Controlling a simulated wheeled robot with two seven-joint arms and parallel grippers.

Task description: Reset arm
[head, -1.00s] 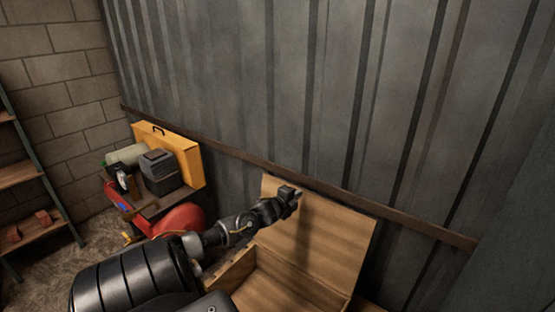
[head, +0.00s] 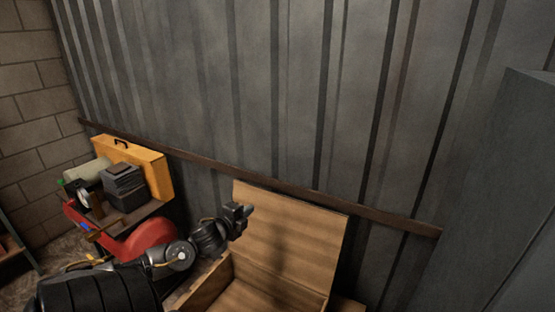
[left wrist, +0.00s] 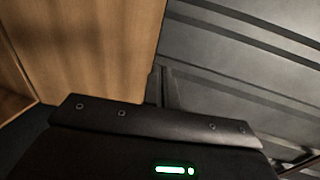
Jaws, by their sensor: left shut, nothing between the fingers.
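My left arm comes in from the lower left of the head view. My left gripper (head: 242,211) is shut and empty, in front of the raised lid of an open wooden box (head: 290,240). In the left wrist view the shut fingers (left wrist: 161,88) point up, with the wooden lid (left wrist: 90,50) to their left and the ribbed metal wall (left wrist: 240,70) to their right. I cannot tell whether the gripper touches the lid. My right gripper does not show in either view.
A red cart or machine (head: 150,240) stands left of the box. Behind it are a yellow case (head: 152,172) and a dark grey box (head: 123,186) on a small table. A tall grey cabinet (head: 500,190) stands at the right. The corrugated wall closes off the back.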

